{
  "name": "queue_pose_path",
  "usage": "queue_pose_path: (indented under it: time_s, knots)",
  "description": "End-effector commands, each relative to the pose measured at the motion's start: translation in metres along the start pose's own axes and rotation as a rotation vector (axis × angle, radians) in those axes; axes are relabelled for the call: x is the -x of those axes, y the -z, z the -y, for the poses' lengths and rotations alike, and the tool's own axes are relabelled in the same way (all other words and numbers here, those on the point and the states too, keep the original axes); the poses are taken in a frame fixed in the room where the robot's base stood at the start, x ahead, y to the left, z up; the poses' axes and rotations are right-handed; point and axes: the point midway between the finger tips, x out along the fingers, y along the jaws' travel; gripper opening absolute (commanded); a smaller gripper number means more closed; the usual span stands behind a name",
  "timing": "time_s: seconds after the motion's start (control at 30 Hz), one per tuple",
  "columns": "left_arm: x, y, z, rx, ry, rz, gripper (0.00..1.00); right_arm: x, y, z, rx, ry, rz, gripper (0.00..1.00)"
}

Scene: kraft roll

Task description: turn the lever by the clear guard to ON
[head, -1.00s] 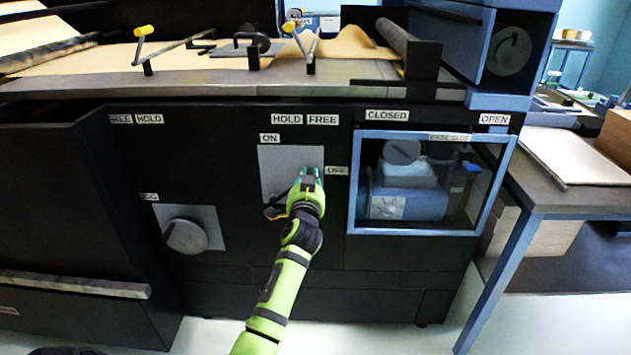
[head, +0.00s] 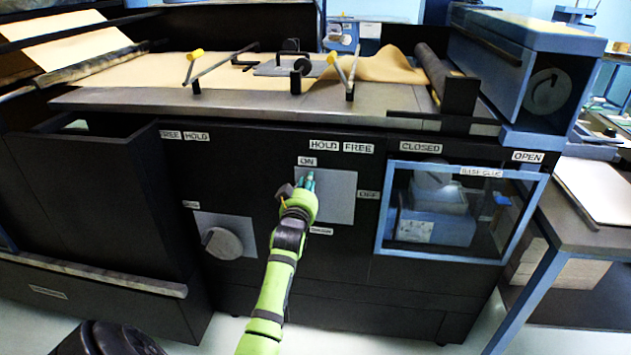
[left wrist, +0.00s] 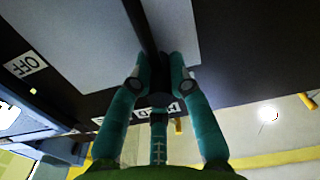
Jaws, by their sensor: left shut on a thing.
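The lever's light plate (head: 340,195) is on the dark front panel, left of the clear guard (head: 460,210) in its blue frame. An ON label (head: 307,161) is above the plate, and an OFF label (head: 368,195) is at its right. My left gripper (head: 308,182) is at the plate's upper left, just below ON, and hides the lever in the head view. In the left wrist view the dark lever (left wrist: 140,25) runs between the two teal fingers (left wrist: 157,78), which are shut on it. The lever points toward ON. My right gripper is not in view.
A round knob (head: 222,243) on another plate is at the lower left. A worktop (head: 250,103) with brown paper and yellow-tipped levers is above the panel. A side table (head: 600,215) stands at the right.

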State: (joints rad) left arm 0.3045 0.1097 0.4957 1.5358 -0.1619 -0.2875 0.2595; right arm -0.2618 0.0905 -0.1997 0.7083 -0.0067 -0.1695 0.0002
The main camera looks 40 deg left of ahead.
Motion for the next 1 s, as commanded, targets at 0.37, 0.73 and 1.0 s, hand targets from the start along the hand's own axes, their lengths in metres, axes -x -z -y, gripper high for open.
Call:
queue_pose_path:
  time_s: [0.37,0.73,1.0]
  knots:
    - [-0.001,0.009,0.009,0.052,0.001,-0.018,0.00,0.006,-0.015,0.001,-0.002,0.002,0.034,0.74]
    - [-0.001,0.009,0.010,0.052,0.002,-0.018,0.39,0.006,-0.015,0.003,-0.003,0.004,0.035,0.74]
    - [-0.001,0.004,0.009,0.055,0.001,-0.008,0.43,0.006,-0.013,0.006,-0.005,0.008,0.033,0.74]
